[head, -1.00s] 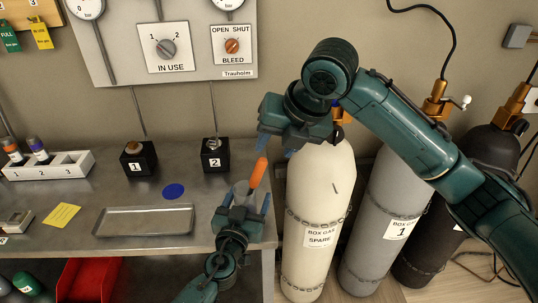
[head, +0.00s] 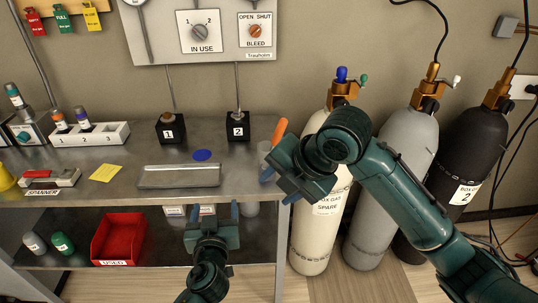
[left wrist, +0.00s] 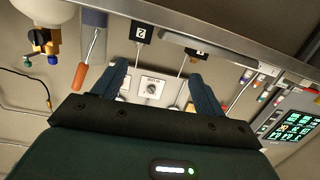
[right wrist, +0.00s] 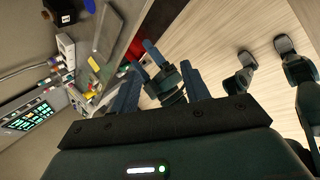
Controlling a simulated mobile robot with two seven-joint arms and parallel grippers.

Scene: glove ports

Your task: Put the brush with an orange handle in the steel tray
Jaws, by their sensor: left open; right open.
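The brush's orange handle (head: 279,131) sticks up, tilted, from a greyish cup (head: 264,150) at the bench's right end. Its lower part is hidden in the cup. The handle also shows in the left wrist view (left wrist: 80,76), left of the fingers. The steel tray (head: 179,177) lies on the bench, left of the cup, and looks empty. My right gripper (head: 279,184) is open, just in front of and below the cup, and partly covers it in the head view. My left gripper (head: 212,211) is open and empty, in front of the bench edge below the tray.
A blue disc (head: 202,155) and black blocks marked 1 (head: 171,130) and 2 (head: 238,127) stand behind the tray. A yellow note (head: 106,173) lies left of it. A cream gas cylinder (head: 312,240) stands right of the bench. A red bin (head: 120,238) is on the lower shelf.

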